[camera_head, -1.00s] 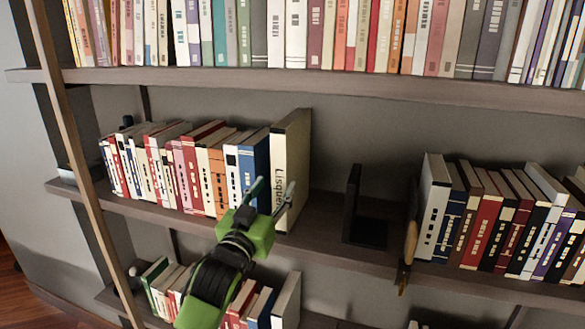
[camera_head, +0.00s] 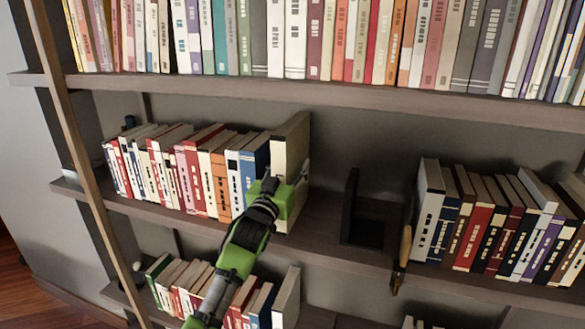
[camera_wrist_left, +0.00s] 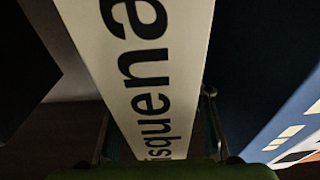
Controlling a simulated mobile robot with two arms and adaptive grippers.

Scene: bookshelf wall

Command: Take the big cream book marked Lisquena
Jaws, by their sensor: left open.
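The big cream book (camera_head: 292,140) stands upright at the right end of the row on the middle shelf. Its spine fills the middle of the left wrist view (camera_wrist_left: 150,80), with "squena" readable in large dark letters. My left gripper (camera_head: 284,188) is at the lower part of this spine and hides most of its lettering in the head view. In the left wrist view the open fingers (camera_wrist_left: 158,130) show on either side of the spine. I cannot tell whether they touch it. My right gripper is not in view.
A blue book (camera_head: 254,156) stands directly left of the cream book. To its right is free shelf, then a black bookend (camera_head: 351,208) and a brown-handled object (camera_head: 402,255). Another book row stands further right. The upper shelf (camera_head: 330,92) runs above.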

